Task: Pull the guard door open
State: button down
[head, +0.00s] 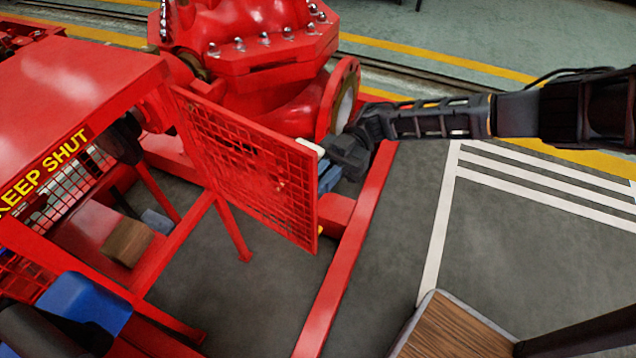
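The guard door (262,178) is a red mesh panel in a red frame. It stands swung out from the red guard housing (85,75), joined along its left side, with an open gap to its left. My gripper (325,168) comes in from the right on my dark arm and is at the door's free right edge, partly behind it. A small white piece and a blue piece show there; I cannot tell whether either is the handle. The door hides part of the gripper, so neither its opening nor any contact is clear.
A red pump (265,50) with a round flange (342,100) stands behind the door. A red base rail (352,245) runs along the floor. A brown block (128,242) and a blue object (85,302) are at lower left.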

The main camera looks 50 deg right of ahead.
jog(key=shift+w, duration=0.2)
jog(key=c, duration=1.2)
grip_release()
jog(key=shift+s, duration=0.1)
jog(key=shift+o, duration=0.2)
jog(key=d, duration=0.7)
jog(key=shift+w+d, duration=0.25)
jog(key=shift+d, duration=0.1)
